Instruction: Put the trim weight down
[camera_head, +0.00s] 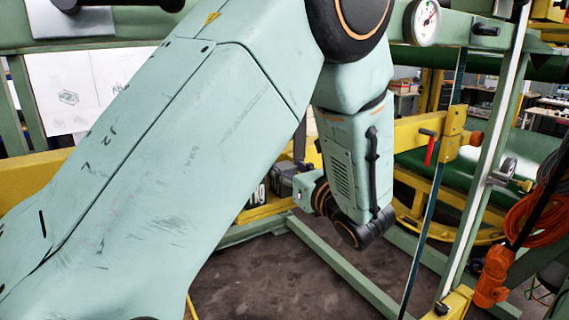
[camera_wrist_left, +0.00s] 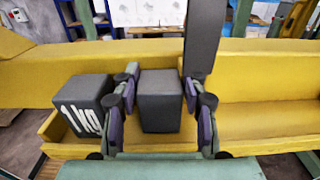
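The trim weight, a plain dark grey block (camera_wrist_left: 160,102), sits between the two fingers of my left gripper (camera_wrist_left: 161,90) in the left wrist view. In the head view my left gripper (camera_head: 302,182) is small and partly hidden behind my arm, near the kg lettering (camera_head: 258,193). My right gripper is not in view.
A tall dark post (camera_wrist_left: 205,40) rises just behind the right finger. The trough is clear to the right. In the head view a glass-like upright strip (camera_head: 432,190), a red-handled clamp (camera_head: 428,148), a dial gauge (camera_head: 422,20) and orange cable (camera_head: 535,220) stand to the right.

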